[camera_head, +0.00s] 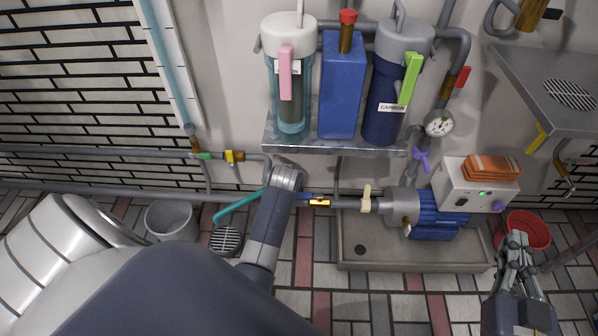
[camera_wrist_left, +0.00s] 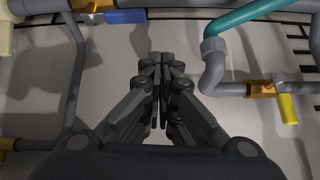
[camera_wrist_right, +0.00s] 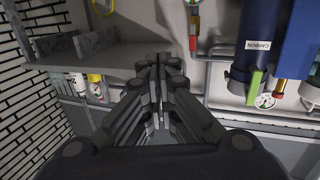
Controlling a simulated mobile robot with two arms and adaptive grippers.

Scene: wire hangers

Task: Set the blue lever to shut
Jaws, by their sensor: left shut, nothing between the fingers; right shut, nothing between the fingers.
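The blue lever (camera_head: 303,196) sits on an orange valve body (camera_head: 319,202) in the grey pipe above the floor tray. It lies roughly along the pipe, partly hidden by my left arm in the head view. In the left wrist view the blue lever (camera_wrist_left: 125,16) is at the top left and points right from its valve. My left gripper (camera_wrist_left: 160,62) is shut and empty, below and right of the lever in that view, apart from it. My arm hides this gripper in the head view. My right gripper (camera_head: 516,245) is shut and empty at the lower right, far from the lever.
A cream lever (camera_head: 366,199) and a blue pump (camera_head: 440,214) stand right of the valve. A teal pipe (camera_head: 238,206) runs left of it. A shelf (camera_head: 285,135) with filter housings is above. A yellow lever (camera_wrist_left: 288,109) shows in the left wrist view. A red bucket (camera_head: 527,230) is near my right gripper.

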